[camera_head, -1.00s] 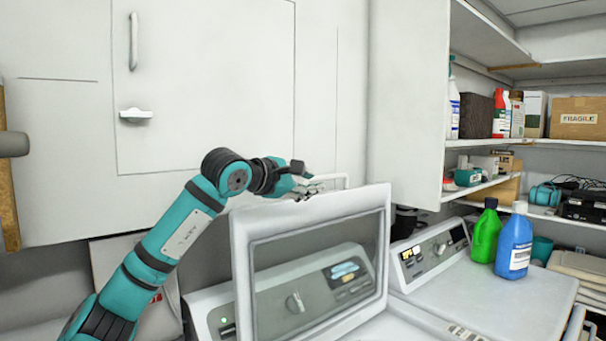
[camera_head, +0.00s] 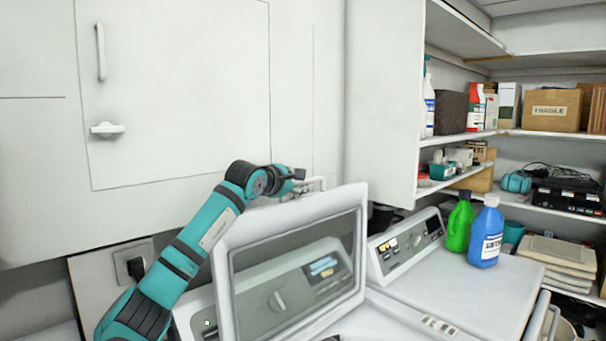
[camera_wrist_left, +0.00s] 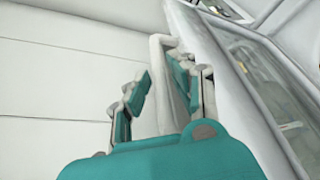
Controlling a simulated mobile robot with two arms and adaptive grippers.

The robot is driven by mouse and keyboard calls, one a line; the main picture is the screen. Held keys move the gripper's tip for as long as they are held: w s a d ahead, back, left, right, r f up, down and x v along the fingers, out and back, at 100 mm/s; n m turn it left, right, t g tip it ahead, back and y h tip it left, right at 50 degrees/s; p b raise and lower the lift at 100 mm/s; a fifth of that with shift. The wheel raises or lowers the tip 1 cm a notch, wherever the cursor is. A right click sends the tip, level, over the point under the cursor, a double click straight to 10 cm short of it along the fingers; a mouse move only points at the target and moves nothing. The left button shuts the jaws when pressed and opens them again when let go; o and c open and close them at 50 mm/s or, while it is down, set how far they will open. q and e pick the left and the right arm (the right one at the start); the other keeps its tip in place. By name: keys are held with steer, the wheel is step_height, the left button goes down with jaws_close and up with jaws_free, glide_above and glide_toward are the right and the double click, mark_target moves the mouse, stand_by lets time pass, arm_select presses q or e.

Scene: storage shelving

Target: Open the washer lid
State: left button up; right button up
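The washer lid (camera_head: 220,285) stands raised and tilted in the head view, a white frame with a dark see-through window. The washer's control panel shows through it. A thin white looped handle (camera_head: 322,181) shows by the lid's top edge. My left gripper (camera_head: 306,183) is at this top edge, close to the handle. In the left wrist view the fingers (camera_wrist_left: 160,80) are spread, with the white bar (camera_wrist_left: 159,44) between or just behind them; contact cannot be told. The lid's window side (camera_wrist_left: 255,75) is to the right. My right gripper is not in view.
A dryer (camera_head: 480,290) stands to the right, with a green bottle (camera_head: 459,226) and a blue bottle (camera_head: 486,237) on top. White cabinets (camera_head: 180,90) rise behind my arm. Shelves at right hold a cardboard box (camera_head: 552,110) and other goods.

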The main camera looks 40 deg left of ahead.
arm_select(q)
steer(key=shift+p+x, duration=0.35)
steer(key=shift+x, duration=1.05)
steer(key=shift+s, duration=0.1)
jaws_close()
